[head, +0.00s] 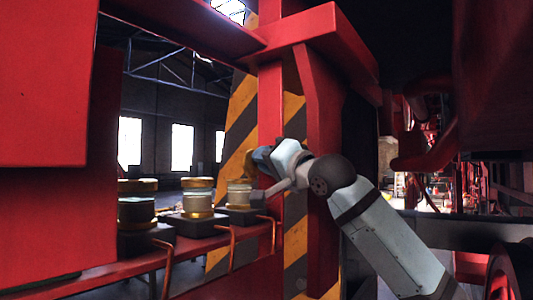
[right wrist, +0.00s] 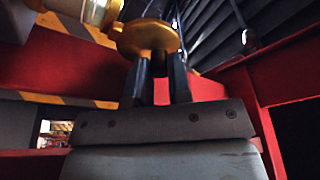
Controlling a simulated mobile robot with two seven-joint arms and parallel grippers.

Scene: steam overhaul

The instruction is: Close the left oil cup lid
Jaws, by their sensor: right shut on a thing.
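Three oil cups with glass bodies and brass parts stand in a row on a red ledge. The near-left cup (head: 137,210) and the middle cup (head: 198,199) have brass lids flat on top. The far-right cup (head: 239,196) has its brass lid (right wrist: 148,36) raised at its side. My right gripper (right wrist: 159,64) is shut on this lid, and the glass cup body (right wrist: 92,10) shows beside it in the right wrist view. In the head view my right gripper (head: 262,158) is just above and right of that cup, partly hiding the lid. My left gripper is not in view.
A red upright post (head: 270,110) and a red beam (head: 315,40) stand close around my right arm. Copper pipes (head: 232,248) hang below the ledge (head: 110,278). A large red panel (head: 45,80) fills the upper left.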

